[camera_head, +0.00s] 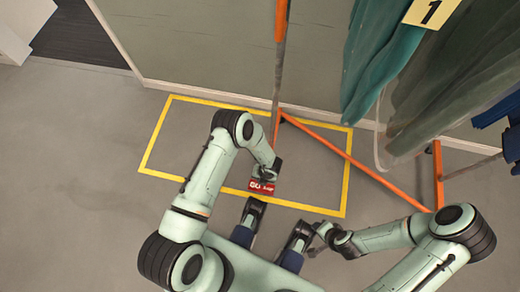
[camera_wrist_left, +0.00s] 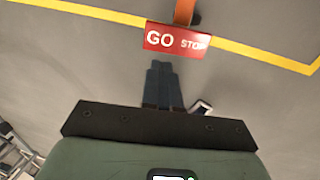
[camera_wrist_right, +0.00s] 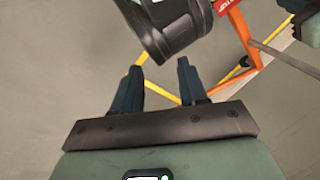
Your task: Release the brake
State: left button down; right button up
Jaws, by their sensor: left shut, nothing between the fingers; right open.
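The red GO/STOP plate (camera_head: 261,187) sits low at the foot of the orange rail frame, by the near side of the yellow floor outline. It also shows in the left wrist view (camera_wrist_left: 160,40), with GO on its left and STOP on its right. My left gripper (camera_wrist_left: 160,66) is shut and empty, its fingertips just below the plate in that view; contact cannot be told. In the head view my left wrist partly hides the plate's upper side. My right gripper (camera_wrist_right: 159,66) is open and empty, to the right of and nearer than the plate.
The orange rail frame (camera_head: 350,161) runs to the right along the floor. Green garments (camera_head: 376,58) and a yellow number 1 card (camera_head: 431,12) hang at the upper right. A yellow outline (camera_head: 160,132) marks the floor. The floor at left is clear.

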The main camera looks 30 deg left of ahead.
aim_at(255, 185)
pick_arm(q)
jog(key=f+b, duration=0.1)
jog(key=f, duration=0.2)
jog(key=a+f+b, duration=0.1)
jog(key=f, duration=0.3)
jog(key=a+f+b, duration=0.1)
jog(key=f, duration=0.2)
jog(key=shift+s+f, duration=0.15)
jog(key=shift+s, duration=0.1)
jog(key=shift+f, duration=0.3)
jog(key=shift+a+f+b, duration=0.15)
jog(key=shift+f+b, duration=0.15)
pick_arm(e)
jog(key=w+d+f+t+h, duration=0.1)
jog(key=w+d+f, duration=0.1)
jog(key=f, duration=0.3)
jog(key=shift+w+d, duration=0.4)
jog(key=shift+w, duration=0.3)
